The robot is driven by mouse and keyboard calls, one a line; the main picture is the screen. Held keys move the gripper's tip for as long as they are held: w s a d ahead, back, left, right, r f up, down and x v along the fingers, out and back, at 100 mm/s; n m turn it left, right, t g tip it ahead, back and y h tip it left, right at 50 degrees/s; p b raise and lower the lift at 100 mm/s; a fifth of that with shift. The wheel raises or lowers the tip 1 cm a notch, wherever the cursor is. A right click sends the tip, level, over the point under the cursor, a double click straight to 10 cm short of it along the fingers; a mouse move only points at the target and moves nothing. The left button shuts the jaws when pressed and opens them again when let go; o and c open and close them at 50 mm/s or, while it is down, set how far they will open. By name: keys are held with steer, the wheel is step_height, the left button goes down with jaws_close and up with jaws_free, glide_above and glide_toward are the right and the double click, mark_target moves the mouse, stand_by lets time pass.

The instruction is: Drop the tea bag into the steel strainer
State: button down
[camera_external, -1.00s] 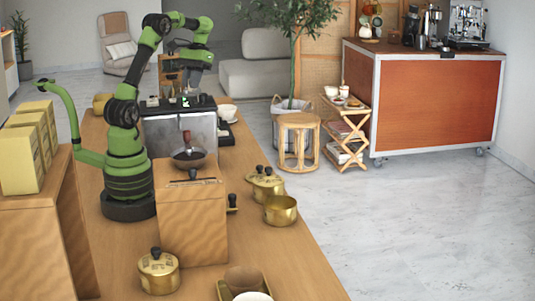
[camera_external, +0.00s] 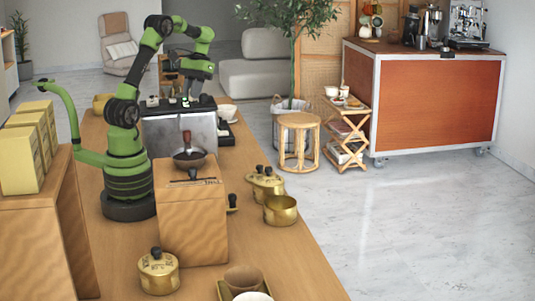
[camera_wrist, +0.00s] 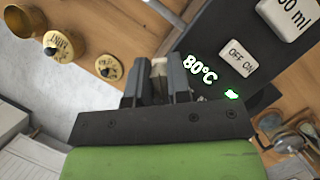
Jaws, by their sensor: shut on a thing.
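My gripper (camera_wrist: 160,85) is shut on a small pale beige piece (camera_wrist: 159,67), which looks like the tea bag. Only a little of it shows between the dark fingers; the rest is hidden. In the external view my gripper (camera_external: 193,92) points down just over the dark top of the machine, and the tea bag is too small to make out. A rounded, shiny metal thing (camera_wrist: 287,143) at the lower right of the wrist view may be the steel strainer, but I cannot tell for sure. It is apart from my fingers.
The machine (camera_external: 180,133) has a dark panel with 80°C and ON/OFF markings. A wooden grinder (camera_external: 192,220), brass pots (camera_external: 281,210) and a lidded canister (camera_external: 158,271) stand nearer. A white cup (camera_external: 227,112) is right of the machine. Yellow boxes (camera_external: 22,158) are at left.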

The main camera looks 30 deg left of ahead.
steer(key=s+d+f+m+y, duration=0.1)
steer(key=s+d+f+m, duration=0.3)
steer(key=s+d, duration=0.7)
steer(key=shift+m+t+y, duration=0.3)
steer(key=shift+m+y, duration=0.3)
steer(key=shift+m, duration=0.3)
steer(key=shift+s+d+f, duration=0.45)
steer(key=shift+s+f, duration=1)
steer(key=shift+s, duration=0.15)
steer(key=shift+s+d+f, duration=0.4)
steer(key=shift+s+f, duration=1.1)
steer(key=shift+s, duration=0.1)
steer(key=shift+s+d+f, duration=0.45)
steer(key=shift+s+f, duration=1)
steer(key=shift+s, duration=0.15)
steer(key=c, duration=1)
jaws_free()
